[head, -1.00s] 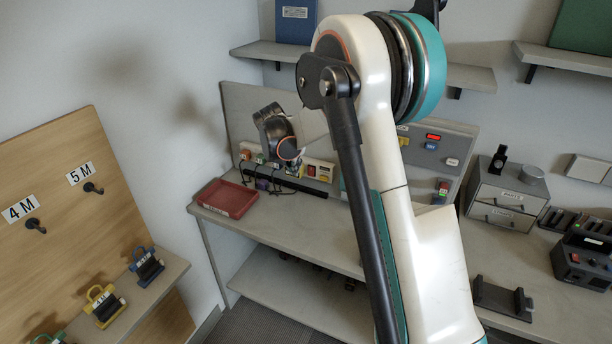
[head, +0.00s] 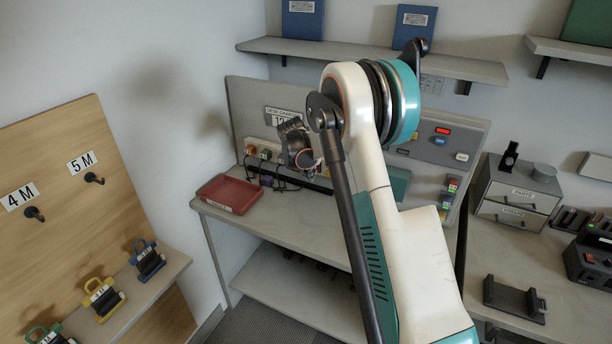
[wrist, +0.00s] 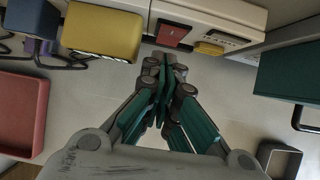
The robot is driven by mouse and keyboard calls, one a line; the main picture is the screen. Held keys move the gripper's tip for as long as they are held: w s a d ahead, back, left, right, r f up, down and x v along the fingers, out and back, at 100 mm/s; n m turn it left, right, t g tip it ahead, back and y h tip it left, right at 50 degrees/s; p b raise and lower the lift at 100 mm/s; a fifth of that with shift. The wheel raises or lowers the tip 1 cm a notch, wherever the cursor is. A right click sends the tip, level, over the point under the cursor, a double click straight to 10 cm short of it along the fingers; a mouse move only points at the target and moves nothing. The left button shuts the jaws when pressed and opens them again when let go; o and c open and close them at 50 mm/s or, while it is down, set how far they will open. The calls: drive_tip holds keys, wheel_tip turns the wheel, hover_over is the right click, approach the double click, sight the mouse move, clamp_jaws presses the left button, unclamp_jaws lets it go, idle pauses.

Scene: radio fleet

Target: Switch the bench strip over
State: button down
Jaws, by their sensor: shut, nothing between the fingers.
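The bench strip (head: 277,157) is a pale bar with coloured plugs, set along the back of the bench; my arm hides its right part in the head view. In the wrist view the strip (wrist: 235,14) crosses the top, with a red rocker switch (wrist: 172,33), a small yellow button (wrist: 209,48) beside it and a big yellow plug (wrist: 101,32) to the left. My gripper (wrist: 167,72) is shut and empty, its tips just below the red switch in the picture. I cannot tell whether they touch the strip. In the head view its fingers are largely hidden by my wrist.
A red tray (head: 228,193) sits at the bench's left, with dark cables between it and the strip. A teal box (wrist: 288,72) stands close on the right, and a small grey tray (wrist: 279,158) lies nearer. The bench below my fingers looks clear.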

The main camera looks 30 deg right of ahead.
drive_tip(key=shift+w+d+f, duration=0.15)
drive_tip(key=shift+w+d, duration=0.25)
drive_tip(key=shift+d, duration=0.1)
drive_tip(key=shift+w+d+f, duration=0.15)
drive_tip(key=shift+f, duration=0.05)
drive_tip(key=shift+r, duration=0.1)
drive_tip(key=shift+r, duration=0.75)
